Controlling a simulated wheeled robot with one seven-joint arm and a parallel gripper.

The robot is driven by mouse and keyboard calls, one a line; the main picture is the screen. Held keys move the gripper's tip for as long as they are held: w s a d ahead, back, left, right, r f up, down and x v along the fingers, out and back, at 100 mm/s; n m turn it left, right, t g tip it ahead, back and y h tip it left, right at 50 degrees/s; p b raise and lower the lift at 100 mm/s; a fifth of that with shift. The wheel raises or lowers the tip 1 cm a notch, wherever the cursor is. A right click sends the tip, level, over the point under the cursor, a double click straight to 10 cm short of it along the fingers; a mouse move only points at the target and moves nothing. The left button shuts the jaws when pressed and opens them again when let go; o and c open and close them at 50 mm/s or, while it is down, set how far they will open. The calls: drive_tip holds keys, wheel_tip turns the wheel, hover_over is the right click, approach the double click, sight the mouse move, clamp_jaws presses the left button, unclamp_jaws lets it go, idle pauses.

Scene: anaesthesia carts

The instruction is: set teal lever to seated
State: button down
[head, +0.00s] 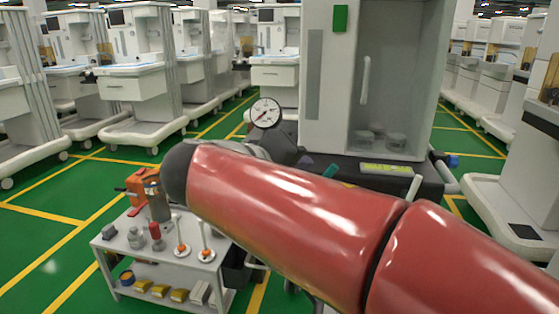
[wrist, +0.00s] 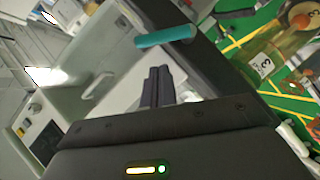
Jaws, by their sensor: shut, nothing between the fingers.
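The teal lever (wrist: 165,37) shows in the wrist view as a short bar near the top middle, lying slightly tilted in the picture beside a dark edge. My gripper (wrist: 158,72) is shut and empty, with its fingertips just below the lever in the picture. A gap shows between fingertips and lever. In the head view a small teal piece (head: 331,170) shows above my red arm, in front of the grey cart (head: 320,60). My gripper is hidden behind the arm there. I cannot tell the lever's setting.
A dial gauge (head: 265,112) stands left of the cart. A white trolley (head: 150,257) with bottles and tools stands at lower left. A yellow-green label (head: 386,168) marks the cart's dark ledge. Rows of carts line both sides; green floor between is open.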

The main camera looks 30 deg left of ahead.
drive_tip(key=shift+w+d+f, duration=0.25)
drive_tip(key=shift+d+f, duration=0.05)
drive_tip(key=shift+d, duration=0.2)
drive_tip(key=shift+w+d+f, duration=0.2)
drive_tip(key=shift+d+f, duration=0.1)
drive_tip(key=shift+d, duration=0.2)
drive_tip(key=shift+w+d+f+m+g+y+b, duration=0.15)
drive_tip(key=shift+d+m+g+y+b, duration=0.25)
drive_tip(key=shift+b, duration=0.65)
drive_tip(key=d+m+g+y+b, duration=0.1)
drive_tip(key=b, duration=0.2)
drive_tip(key=d+f+m+y+b, duration=0.1)
drive_tip(key=m+y+b, duration=0.1)
drive_tip(key=b, duration=0.1)
drive_tip(key=w+d+f+m+g+y+b, duration=0.1)
drive_tip(key=d+m+y+b, duration=0.1)
drive_tip(key=b, duration=0.1)
drive_tip(key=shift+w+f+g, duration=0.1)
drive_tip(key=shift+g, duration=0.2)
